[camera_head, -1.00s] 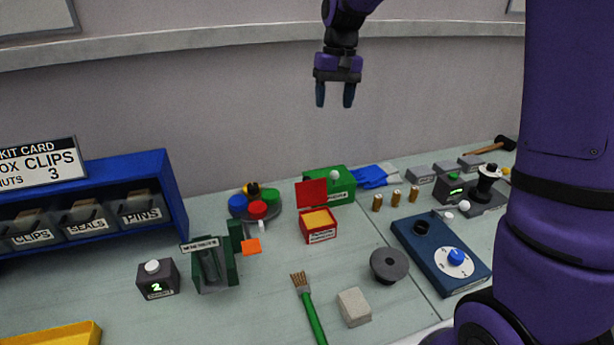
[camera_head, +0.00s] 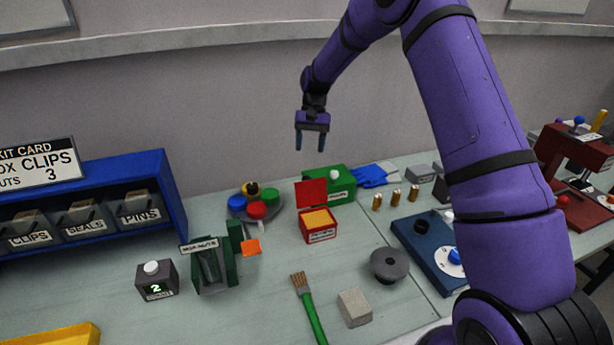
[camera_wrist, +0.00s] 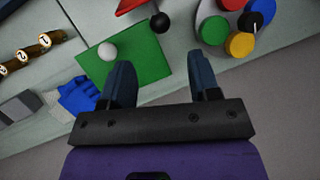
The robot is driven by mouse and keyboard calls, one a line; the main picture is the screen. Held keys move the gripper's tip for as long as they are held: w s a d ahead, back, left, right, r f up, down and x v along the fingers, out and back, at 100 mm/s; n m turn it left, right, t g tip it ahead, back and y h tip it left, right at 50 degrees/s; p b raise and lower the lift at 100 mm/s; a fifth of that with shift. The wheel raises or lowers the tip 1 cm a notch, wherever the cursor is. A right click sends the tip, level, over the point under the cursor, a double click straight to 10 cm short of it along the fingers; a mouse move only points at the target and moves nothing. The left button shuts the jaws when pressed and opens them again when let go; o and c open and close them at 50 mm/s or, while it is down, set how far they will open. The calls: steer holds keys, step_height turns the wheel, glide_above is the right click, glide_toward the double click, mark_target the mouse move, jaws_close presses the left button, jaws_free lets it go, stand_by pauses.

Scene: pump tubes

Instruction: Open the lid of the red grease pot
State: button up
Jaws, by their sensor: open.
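The red grease pot (camera_head: 320,233) stands on the bench in the middle of the head view. Its red lid (camera_head: 311,192) stands raised at the back edge, and the yellow grease (camera_head: 318,219) inside shows. In the wrist view the lid (camera_wrist: 130,5) is cut by the top edge, with a black ball knob (camera_wrist: 160,22) on it. My gripper (camera_head: 310,143) is open and empty, in the air above and behind the pot. Its two fingers (camera_wrist: 164,80) also show in the wrist view, with bench and the green box between and beyond them.
A green box (camera_head: 341,185) with a white knob stands behind the pot. Coloured discs (camera_head: 255,203) lie on a round tray to the left. A brush (camera_head: 308,308), a grey spool (camera_head: 389,264) and a block (camera_head: 355,307) lie in front. Brass cylinders (camera_head: 395,196) stand to the right.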

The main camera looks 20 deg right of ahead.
mark_target(309, 190)
steer(key=x, duration=0.9)
steer(key=shift+s+f, duration=0.1)
steer(key=shift+f, duration=0.05)
jaws_close()
